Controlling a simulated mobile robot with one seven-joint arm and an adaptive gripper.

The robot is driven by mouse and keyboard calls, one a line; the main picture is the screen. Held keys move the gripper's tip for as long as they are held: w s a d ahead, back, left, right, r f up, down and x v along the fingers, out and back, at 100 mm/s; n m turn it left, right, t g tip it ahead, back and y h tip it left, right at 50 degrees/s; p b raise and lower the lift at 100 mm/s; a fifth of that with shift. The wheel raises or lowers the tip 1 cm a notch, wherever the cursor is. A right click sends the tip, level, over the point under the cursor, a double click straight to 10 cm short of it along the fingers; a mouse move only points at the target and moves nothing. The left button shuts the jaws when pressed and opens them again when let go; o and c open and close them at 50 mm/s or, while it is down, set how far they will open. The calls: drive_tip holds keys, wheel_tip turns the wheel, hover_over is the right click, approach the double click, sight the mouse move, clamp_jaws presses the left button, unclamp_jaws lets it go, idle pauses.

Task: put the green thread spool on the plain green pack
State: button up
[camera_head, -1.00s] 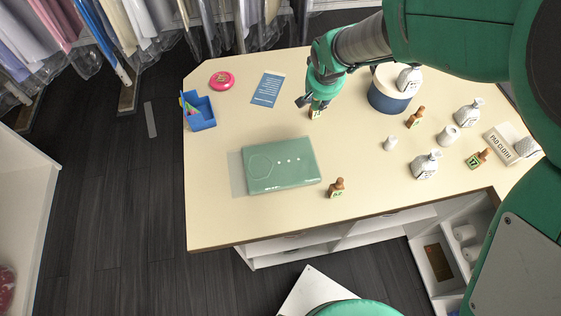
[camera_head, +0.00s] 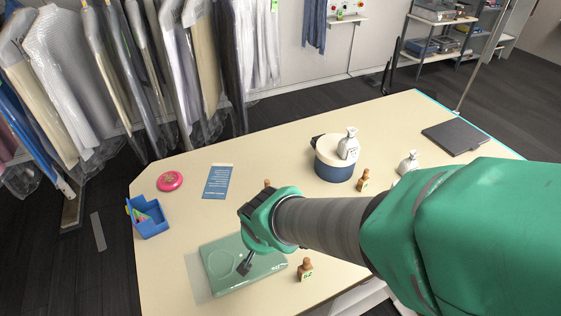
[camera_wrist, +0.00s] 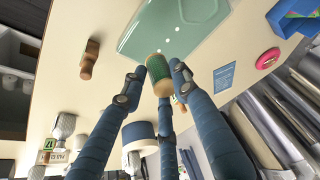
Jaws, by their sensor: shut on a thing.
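My gripper (camera_head: 245,264) reaches over the plain green pack in the head view. In the wrist view its fingers (camera_wrist: 158,80) are shut around the green thread spool (camera_wrist: 157,68), a green-wound cylinder with a pale tan end. The spool is hidden behind my gripper in the head view. The plain green pack (camera_head: 217,263) is a flat, glossy, rounded slab on the table; it also shows beyond the spool in the wrist view (camera_wrist: 165,28). I cannot tell whether the spool touches the pack.
A wooden stamp (camera_head: 305,270) stands just right of the pack. A blue bin (camera_head: 150,229), a pink disc (camera_head: 170,181) and a blue card (camera_head: 217,181) lie farther back. A blue-and-cream tub (camera_head: 334,169) carries a white bottle (camera_head: 348,143). The table's middle is partly bare.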

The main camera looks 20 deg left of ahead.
drive_tip(key=s+d+f, duration=0.4)
drive_tip(key=s+f, duration=0.3)
drive_tip(key=shift+s+d+f+n+b, duration=0.15)
drive_tip(key=shift+s+d+n+b, duration=0.05)
drive_tip(key=shift+s+n+b, duration=0.15)
drive_tip(key=shift+w+a, duration=0.1)
drive_tip(key=shift+a, duration=0.05)
idle(0.4)
hover_over(242, 250)
drive_tip(key=s+d, duration=0.1)
drive_tip(key=shift+s+d+f, duration=0.1)
drive_tip(key=shift+s+f, duration=0.1)
drive_tip(key=shift+f, duration=0.55)
drive_tip(key=shift+f, duration=1.8)
drive_tip(key=shift+f, duration=0.1)
